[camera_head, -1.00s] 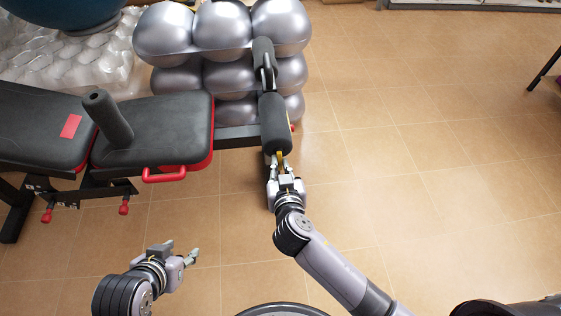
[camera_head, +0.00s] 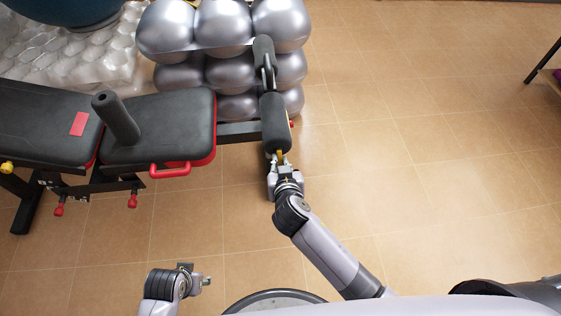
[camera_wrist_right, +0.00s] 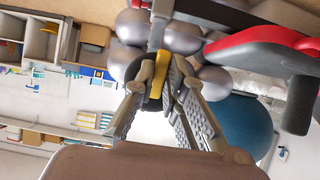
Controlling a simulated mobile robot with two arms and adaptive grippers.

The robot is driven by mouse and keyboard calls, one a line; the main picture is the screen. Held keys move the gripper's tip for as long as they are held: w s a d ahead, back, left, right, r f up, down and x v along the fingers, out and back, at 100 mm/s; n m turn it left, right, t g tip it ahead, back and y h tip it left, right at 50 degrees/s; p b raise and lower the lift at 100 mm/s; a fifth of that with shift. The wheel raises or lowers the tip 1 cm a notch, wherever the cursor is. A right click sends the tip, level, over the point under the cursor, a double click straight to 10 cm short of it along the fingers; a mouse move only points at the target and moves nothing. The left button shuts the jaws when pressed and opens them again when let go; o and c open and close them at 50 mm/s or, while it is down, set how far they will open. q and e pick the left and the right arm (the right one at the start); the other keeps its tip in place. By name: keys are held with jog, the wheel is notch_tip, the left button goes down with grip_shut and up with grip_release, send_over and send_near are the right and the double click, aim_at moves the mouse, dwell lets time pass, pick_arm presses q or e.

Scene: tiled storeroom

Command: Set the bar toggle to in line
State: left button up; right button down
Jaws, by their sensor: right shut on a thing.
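The weight bench (camera_head: 160,120) has a black padded seat and a bar with black foam rollers (camera_head: 275,122) at its right end. A small yellow piece (camera_head: 281,153), which I take to be the bar toggle, shows at the near end of the front roller. My right gripper (camera_head: 280,162) is shut on it. In the right wrist view the yellow toggle (camera_wrist_right: 156,88) lies between the fingers of my right gripper (camera_wrist_right: 160,82). The fingers hide part of it. My left gripper (camera_head: 198,278) is low in the head view, apart from the bench; its finger opening is unclear.
Stacked silver balls (camera_head: 222,60) stand behind the bench and close to the roller bar. Red-tipped knobs (camera_head: 132,201) and a red handle (camera_head: 170,170) stick out on the bench's near side. The tiled floor (camera_head: 420,170) to the right is clear.

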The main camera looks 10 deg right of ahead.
jog(key=shift+d, duration=0.1)
jog(key=c, duration=1.6)
grip_release()
jog(key=shift+c, duration=0.2)
jog(key=v, duration=1.2)
